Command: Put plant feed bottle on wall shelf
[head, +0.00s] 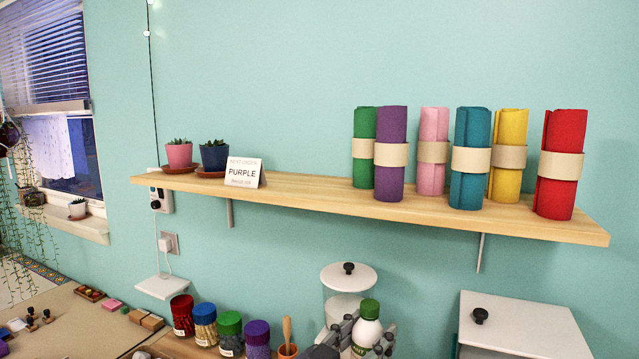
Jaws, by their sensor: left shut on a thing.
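The plant feed bottle (369,330) is white with a green cap and part of a green label. It is upright at the bottom edge of the head view, its lower part cut off. My left gripper (364,339) is shut on it, with dark fingers on both sides. The wooden wall shelf (300,196) runs across the picture above the bottle. My right gripper is not in view.
Several rolled felts, such as the purple one (390,155), fill the shelf's right half. Two small potted plants (214,156) and a PURPLE sign (244,172) stand at its left. Bare shelf lies between sign and rolls. A lidded white canister (348,279) stands behind the bottle.

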